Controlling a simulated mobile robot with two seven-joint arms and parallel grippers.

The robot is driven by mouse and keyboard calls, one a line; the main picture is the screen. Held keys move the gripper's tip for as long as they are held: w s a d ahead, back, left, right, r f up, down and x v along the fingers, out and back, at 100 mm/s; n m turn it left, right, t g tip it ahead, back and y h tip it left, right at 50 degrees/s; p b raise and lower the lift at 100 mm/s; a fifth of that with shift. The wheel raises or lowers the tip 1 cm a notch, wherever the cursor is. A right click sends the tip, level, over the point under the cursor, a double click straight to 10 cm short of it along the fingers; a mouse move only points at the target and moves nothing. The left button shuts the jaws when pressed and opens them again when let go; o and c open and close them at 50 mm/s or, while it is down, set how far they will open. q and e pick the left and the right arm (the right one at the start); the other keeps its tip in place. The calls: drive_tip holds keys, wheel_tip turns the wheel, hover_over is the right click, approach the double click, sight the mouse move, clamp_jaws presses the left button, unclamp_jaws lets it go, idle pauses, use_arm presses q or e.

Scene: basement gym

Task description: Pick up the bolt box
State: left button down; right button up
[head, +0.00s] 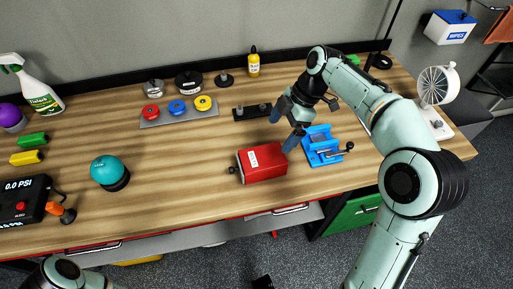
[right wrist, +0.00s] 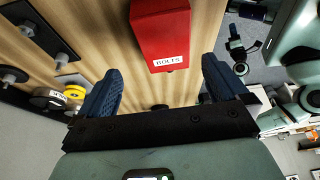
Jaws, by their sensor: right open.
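The bolt box (head: 262,165) is a red block with white labels, lying on the wooden workbench near its front edge. In the right wrist view the box (right wrist: 160,38) shows its "BOLTS" label, ahead of the fingers and between their lines. My right gripper (head: 284,129) is open, its blue fingers apart, just behind and to the right of the box in the head view. In the wrist view the gap between the fingers (right wrist: 161,88) is empty. My left gripper is not in view; only a piece of the left arm shows at the bottom left.
A blue vise (head: 319,146) stands close to the right of the box. A plate with coloured discs (head: 180,111) and a black strip with knobs (head: 252,112) lie behind. A teal ball (head: 107,170) is to the left. The bench between the ball and box is clear.

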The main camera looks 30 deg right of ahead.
sight(265, 156)
drive_tip(key=x, duration=0.4)
drive_tip(key=b+x, duration=0.1)
drive_tip(key=x, duration=0.2)
drive_tip(key=shift+s+a, duration=0.1)
drive_tip(key=shift+s, duration=0.3)
drive_tip(key=shift+a+x, duration=0.15)
drive_tip(key=shift+x, duration=1.35)
drive_tip(key=shift+a+x, duration=0.2)
drive_tip(key=shift+x, duration=1.25)
drive_tip(key=shift+w+r, duration=0.1)
drive_tip(key=shift+r, duration=0.05)
drive_tip(key=c, duration=0.8)
